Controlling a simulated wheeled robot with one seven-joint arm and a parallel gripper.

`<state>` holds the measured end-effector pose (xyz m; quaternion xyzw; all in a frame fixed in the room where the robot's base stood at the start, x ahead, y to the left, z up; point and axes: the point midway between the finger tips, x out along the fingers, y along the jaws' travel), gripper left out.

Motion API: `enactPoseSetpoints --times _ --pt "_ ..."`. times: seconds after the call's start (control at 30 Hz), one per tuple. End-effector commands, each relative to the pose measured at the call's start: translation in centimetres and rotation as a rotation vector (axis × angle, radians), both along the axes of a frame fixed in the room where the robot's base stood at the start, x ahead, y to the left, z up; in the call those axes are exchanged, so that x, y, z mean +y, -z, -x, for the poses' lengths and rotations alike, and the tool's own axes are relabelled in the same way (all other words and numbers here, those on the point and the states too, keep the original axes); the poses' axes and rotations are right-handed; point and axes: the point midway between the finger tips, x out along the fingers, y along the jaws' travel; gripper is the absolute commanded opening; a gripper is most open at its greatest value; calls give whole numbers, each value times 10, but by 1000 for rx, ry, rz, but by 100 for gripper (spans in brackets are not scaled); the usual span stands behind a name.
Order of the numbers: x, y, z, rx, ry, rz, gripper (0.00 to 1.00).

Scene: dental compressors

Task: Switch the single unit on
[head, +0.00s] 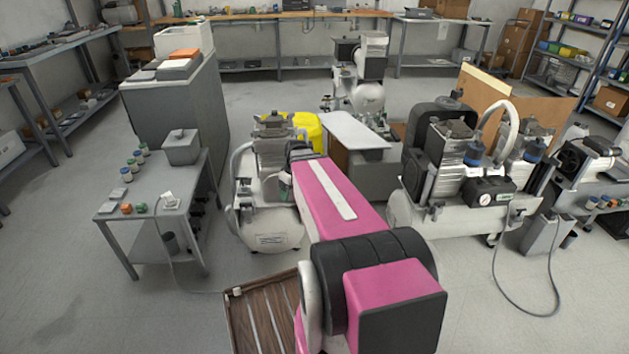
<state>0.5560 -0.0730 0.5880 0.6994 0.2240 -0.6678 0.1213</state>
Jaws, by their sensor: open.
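A compressor with one pump head (268,215) on a rounded white tank stands left of centre on the floor, with a label low on its front. It looks like the single unit. My pink arm reaches toward it and covers its right side. I cannot make out its switch or tell whether it is on. My gripper's fingers do not show; the far end of the arm hides that spot. A larger compressor with two pump heads (430,212) stands to the right, with a black gauge box (491,191) on its front.
A grey side table (120,213) with jars and a small box stands left, its cord running to the floor. A brown slatted panel (252,312) lies in front. A cable (520,312) loops on the floor at right. Another compressor (362,97) stands behind. Floor at lower left is clear.

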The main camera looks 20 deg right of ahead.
Motion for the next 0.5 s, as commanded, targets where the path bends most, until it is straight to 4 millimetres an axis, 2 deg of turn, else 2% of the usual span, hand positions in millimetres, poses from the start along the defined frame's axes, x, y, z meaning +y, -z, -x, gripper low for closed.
enactPoseSetpoints --times 0.03,0.17,0.3,0.5 --pt "-10 -1 -11 -10 -36 -12 70" --pt "-39 -9 -35 -50 -182 -56 70" --pt "-80 -21 -62 -122 -379 -107 70" --pt "-134 -39 -89 -235 -626 -153 70"
